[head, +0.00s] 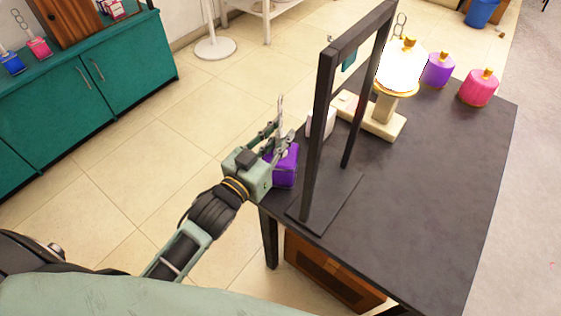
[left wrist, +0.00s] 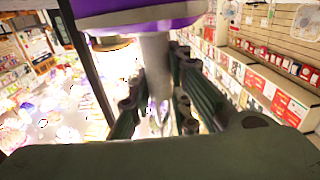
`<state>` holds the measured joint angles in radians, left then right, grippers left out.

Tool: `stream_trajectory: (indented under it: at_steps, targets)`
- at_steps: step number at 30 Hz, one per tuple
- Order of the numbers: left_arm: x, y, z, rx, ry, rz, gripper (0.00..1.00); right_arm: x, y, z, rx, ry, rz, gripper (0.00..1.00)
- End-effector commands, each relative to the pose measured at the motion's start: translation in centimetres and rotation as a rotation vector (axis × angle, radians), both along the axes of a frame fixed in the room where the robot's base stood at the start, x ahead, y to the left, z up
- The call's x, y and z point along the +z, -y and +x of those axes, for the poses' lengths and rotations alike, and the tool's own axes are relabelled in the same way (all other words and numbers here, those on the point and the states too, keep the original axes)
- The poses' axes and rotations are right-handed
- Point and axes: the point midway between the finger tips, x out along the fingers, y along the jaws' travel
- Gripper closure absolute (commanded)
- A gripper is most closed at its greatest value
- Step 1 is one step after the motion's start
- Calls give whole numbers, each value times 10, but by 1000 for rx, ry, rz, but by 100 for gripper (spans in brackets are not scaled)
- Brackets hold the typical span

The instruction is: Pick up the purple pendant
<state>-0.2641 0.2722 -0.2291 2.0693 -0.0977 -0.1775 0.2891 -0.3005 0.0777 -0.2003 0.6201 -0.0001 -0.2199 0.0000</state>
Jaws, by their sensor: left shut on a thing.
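The purple pendant (head: 284,168) is a block-shaped piece with a grey stem and hook rising above it. It is at the near left corner of the dark table, beside the black frame. My left gripper (head: 282,141) is shut on its grey stem. In the left wrist view, the pendant's purple body (left wrist: 190,15) fills the top edge, and its stem runs down between the fingers of my left gripper (left wrist: 158,98). I cannot tell whether the pendant touches the table. My right gripper is not in view.
A black upright frame (head: 317,135) stands close right of the pendant, with a teal piece (head: 348,59) hanging from it. A lit lamp (head: 403,68), a purple canister (head: 438,71) and a pink canister (head: 478,89) stand farther back. The table's (head: 430,190) right part is clear.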

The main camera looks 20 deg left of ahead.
Motion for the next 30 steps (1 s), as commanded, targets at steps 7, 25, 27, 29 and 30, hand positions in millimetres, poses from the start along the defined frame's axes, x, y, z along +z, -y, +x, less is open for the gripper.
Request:
stream_trajectory:
  at_steps: [7, 25, 27, 29, 30]
  targets:
    - [2, 1, 0, -2, 3, -5, 100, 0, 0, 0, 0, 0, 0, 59]
    - [75, 0, 1, -2, 10, -3, 100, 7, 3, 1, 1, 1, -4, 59]
    - [86, 0, 0, -1, 9, -2, 100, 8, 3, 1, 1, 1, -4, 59]
    - [93, 0, 1, -1, 8, -1, 100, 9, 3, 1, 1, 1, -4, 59]
    - [97, 0, 0, -1, 8, -2, 100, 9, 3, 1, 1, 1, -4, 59]
